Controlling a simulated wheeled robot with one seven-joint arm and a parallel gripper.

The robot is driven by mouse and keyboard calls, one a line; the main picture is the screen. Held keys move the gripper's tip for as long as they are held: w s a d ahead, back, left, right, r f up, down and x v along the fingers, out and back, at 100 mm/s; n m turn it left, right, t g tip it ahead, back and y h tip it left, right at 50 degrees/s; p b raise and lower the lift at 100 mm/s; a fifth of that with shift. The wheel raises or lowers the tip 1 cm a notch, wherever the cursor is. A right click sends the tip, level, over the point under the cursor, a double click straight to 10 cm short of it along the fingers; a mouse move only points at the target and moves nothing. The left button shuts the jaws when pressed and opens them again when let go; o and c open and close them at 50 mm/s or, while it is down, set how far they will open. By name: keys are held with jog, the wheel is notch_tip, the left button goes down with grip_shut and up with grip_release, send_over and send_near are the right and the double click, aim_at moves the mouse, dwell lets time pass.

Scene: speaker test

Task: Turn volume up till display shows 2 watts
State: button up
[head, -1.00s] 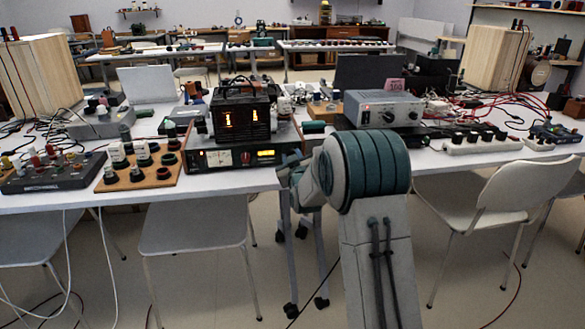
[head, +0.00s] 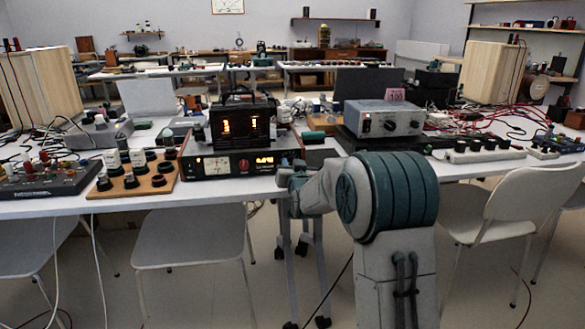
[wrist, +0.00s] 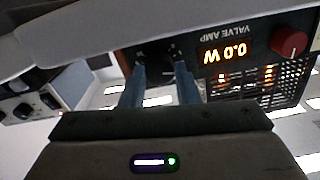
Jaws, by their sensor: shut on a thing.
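The valve amp (head: 225,163) stands near the front edge of the table, with a meter, a red knob (head: 244,164) and an orange display (head: 264,160) on its front. In the wrist view the picture is upside down. There the display (wrist: 225,53) reads 0.0 W, next to the red knob (wrist: 289,42). My gripper (wrist: 160,66) is shut on a dark knob on the amp's front, on the other side of the display from the red knob. The knob is mostly hidden between the fingers. In the head view my arm hides the fingertips.
A black cage (head: 240,125) with glowing valves sits on the amp. A wooden knob board (head: 137,184) is to its left. A grey box with dials (head: 383,118) and a white power strip (head: 477,150) are to the right. Chairs (head: 190,238) stand below the table edge.

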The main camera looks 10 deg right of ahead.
jog(key=o, duration=1)
jog(key=shift+s, duration=0.1)
jog(key=s+p, duration=0.1)
jog(key=s, duration=1.2)
jog(key=shift+s+p, duration=0.35)
jog(key=shift+r, duration=0.1)
